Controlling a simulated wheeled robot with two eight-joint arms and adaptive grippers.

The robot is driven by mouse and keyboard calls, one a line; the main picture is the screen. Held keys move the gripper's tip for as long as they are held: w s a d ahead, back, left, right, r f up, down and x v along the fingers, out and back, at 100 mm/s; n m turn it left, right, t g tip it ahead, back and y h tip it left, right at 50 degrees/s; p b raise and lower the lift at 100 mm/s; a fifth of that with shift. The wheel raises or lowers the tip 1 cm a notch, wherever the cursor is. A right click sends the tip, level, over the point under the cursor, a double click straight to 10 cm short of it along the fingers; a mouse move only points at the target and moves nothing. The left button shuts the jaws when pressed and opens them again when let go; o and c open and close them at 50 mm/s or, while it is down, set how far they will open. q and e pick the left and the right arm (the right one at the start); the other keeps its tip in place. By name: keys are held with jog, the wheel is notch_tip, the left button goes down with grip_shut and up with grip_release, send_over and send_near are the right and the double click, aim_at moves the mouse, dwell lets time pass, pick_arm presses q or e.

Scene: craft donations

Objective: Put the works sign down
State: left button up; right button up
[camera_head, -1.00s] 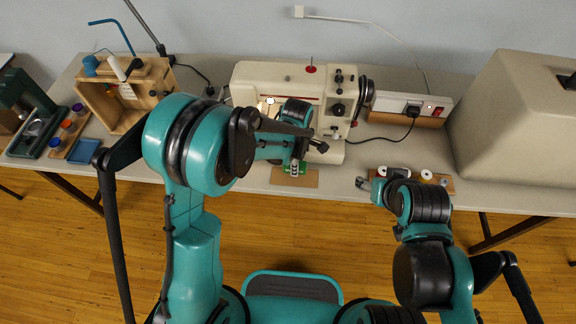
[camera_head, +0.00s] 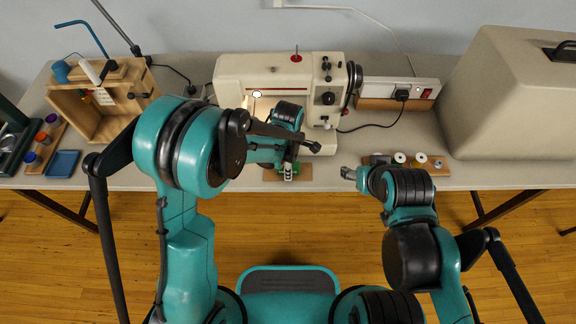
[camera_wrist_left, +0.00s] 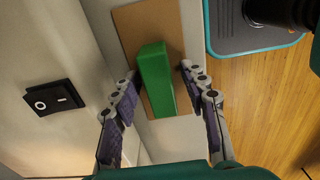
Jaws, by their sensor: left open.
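A green block-like piece (camera_wrist_left: 155,78) stands on a small brown board (camera_wrist_left: 136,25) in the left wrist view. It lies between the spread fingers of my left gripper (camera_wrist_left: 160,98), with a gap on both sides. No lettering shows, so I cannot tell whether it is the works sign. In the head view, my left gripper (camera_head: 288,171) is over the brown board (camera_head: 304,173) at the table's front edge and hides most of the green piece. My right gripper (camera_head: 348,173) is near the front edge further right; its fingers are too small to read.
A cream sewing machine (camera_head: 240,67) stands right behind the board. Thread spools (camera_head: 400,157) sit near my right gripper. A power strip (camera_head: 385,88), a large beige cover (camera_head: 505,95), a wooden box (camera_head: 135,105) and a blue tray (camera_head: 62,164) stand around. The front strip left of the board is clear.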

pick_arm(q)
jog(key=shift+r, duration=0.1)
jog(key=shift+r+p, duration=0.35)
notch_tip(320, 180, up, 12)
jog(key=f+p, duration=0.1)
jog(key=p, duration=0.3)
jog(key=s+a+r+m+t, duration=0.3)
jog(key=s+a+r+m, duration=0.3)
jog(key=a+m, duration=0.3)
jog(key=s+a+r+m+t, duration=0.4)
jog(key=s+a+r+m, duration=0.2)
jog(key=a+m, duration=0.3)
jog(key=shift+s+r, duration=0.15)
jog(key=shift+s, duration=0.15)
dwell(0.9)
